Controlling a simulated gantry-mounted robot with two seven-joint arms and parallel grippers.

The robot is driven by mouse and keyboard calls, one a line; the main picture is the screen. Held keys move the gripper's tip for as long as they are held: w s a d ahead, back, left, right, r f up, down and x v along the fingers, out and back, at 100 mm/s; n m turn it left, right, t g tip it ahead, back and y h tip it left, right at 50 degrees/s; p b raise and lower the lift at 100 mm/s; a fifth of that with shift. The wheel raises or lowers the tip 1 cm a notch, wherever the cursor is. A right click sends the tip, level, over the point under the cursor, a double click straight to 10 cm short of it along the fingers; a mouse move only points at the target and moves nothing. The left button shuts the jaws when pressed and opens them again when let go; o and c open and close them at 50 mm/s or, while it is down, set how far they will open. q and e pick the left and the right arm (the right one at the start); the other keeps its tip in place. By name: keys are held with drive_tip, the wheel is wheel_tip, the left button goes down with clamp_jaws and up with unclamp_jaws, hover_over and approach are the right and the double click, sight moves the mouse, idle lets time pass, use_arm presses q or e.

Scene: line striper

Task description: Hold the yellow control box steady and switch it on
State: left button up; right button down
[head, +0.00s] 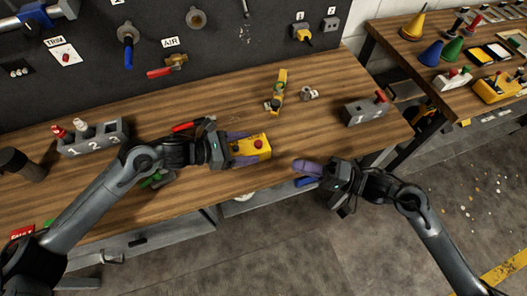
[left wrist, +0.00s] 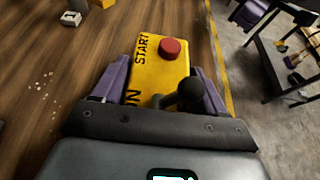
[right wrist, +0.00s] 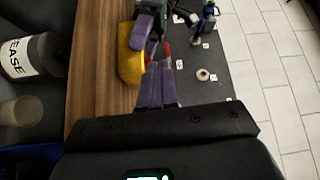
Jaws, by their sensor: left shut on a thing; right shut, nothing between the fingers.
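The yellow control box (head: 239,148) lies on the wooden bench near its front edge. My left gripper (head: 247,147) is shut on the box, a purple finger along each side. In the left wrist view, the box (left wrist: 150,75) shows a red button (left wrist: 170,48) beside the word START. A black round-tipped lever (left wrist: 185,95) stands near the lettering ON; its exact setting is unclear. My right gripper (head: 307,167) is shut and empty, right of the box and apart from it, by the bench edge. The box also shows in the right wrist view (right wrist: 130,67).
A yellow tool (head: 281,88) and a small metal part (head: 309,93) lie behind the box. A grey block (head: 363,112) with a red-topped piece stands at right. A numbered grey holder (head: 95,139) stands at left. The bench between the box and grey block is clear.

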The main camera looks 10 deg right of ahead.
drive_tip(key=x, duration=1.4)
drive_tip(key=shift+w+r, duration=0.3)
drive_tip(key=shift+r, duration=0.05)
idle(0.8)
drive_tip(key=shift+w+r, duration=0.2)
drive_tip(key=shift+w+a+r+m+g+h, duration=0.1)
drive_tip(key=shift+w+r+m+g+h, duration=0.15)
drive_tip(key=shift+m, duration=0.3)
drive_tip(key=shift+w+a+r+m+g+h, duration=0.1)
drive_tip(key=shift+w+m+g+h, duration=0.1)
drive_tip(key=shift+m+h, duration=0.25)
drive_tip(key=shift+w, duration=0.4)
drive_tip(key=s+d+r, duration=0.1)
drive_tip(key=d+r, duration=0.1)
drive_tip(key=d, duration=0.4)
drive_tip(key=s+d+r, duration=0.2)
drive_tip(key=d+r, duration=0.1)
drive_tip(key=d, duration=0.3)
drive_tip(key=shift+r, duration=0.3)
drive_tip(key=shift+s+d, duration=0.1)
drive_tip(key=shift+d, duration=0.05)
